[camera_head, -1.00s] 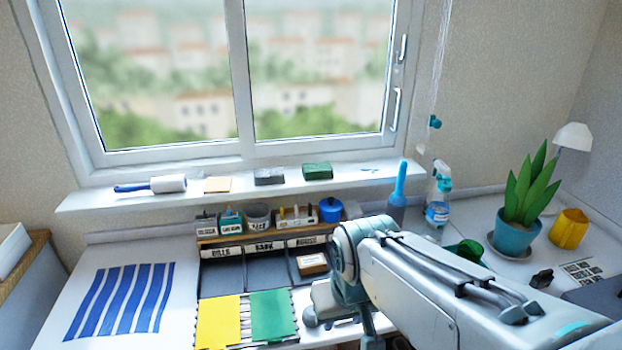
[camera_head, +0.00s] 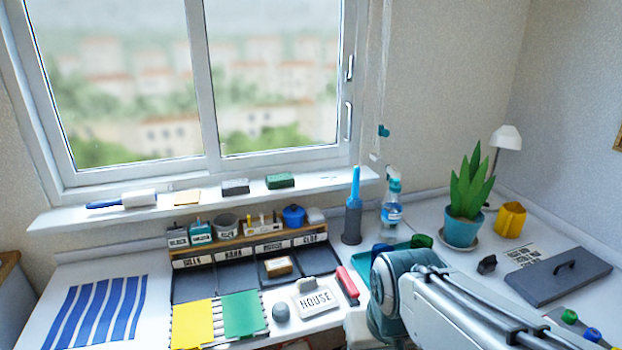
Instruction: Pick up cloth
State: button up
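A flat piece with wavy blue and white stripes (camera_head: 97,312), which looks like a cloth, lies on the left part of the white desk. A small flat tan piece (camera_head: 186,198) lies on the window sill; I cannot tell whether it is a cloth or a pad. My arm enters from the lower right, over the right half of the desk. My gripper does not show, so its fingers and anything in them are hidden.
A spray bottle (camera_head: 392,205) and a blue-topped bottle (camera_head: 353,210) stand behind my arm. A potted plant (camera_head: 465,205) and yellow cup (camera_head: 510,220) stand at right. A lint roller (camera_head: 122,199) lies on the sill. An organizer (camera_head: 250,235) and yellow folder (camera_head: 192,323) fill the middle.

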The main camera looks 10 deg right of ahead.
aim_at(275, 181)
jog(key=z, duration=0.25)
jog(key=i, duration=0.65)
jog(key=u, duration=0.6)
jog(key=i, duration=0.55)
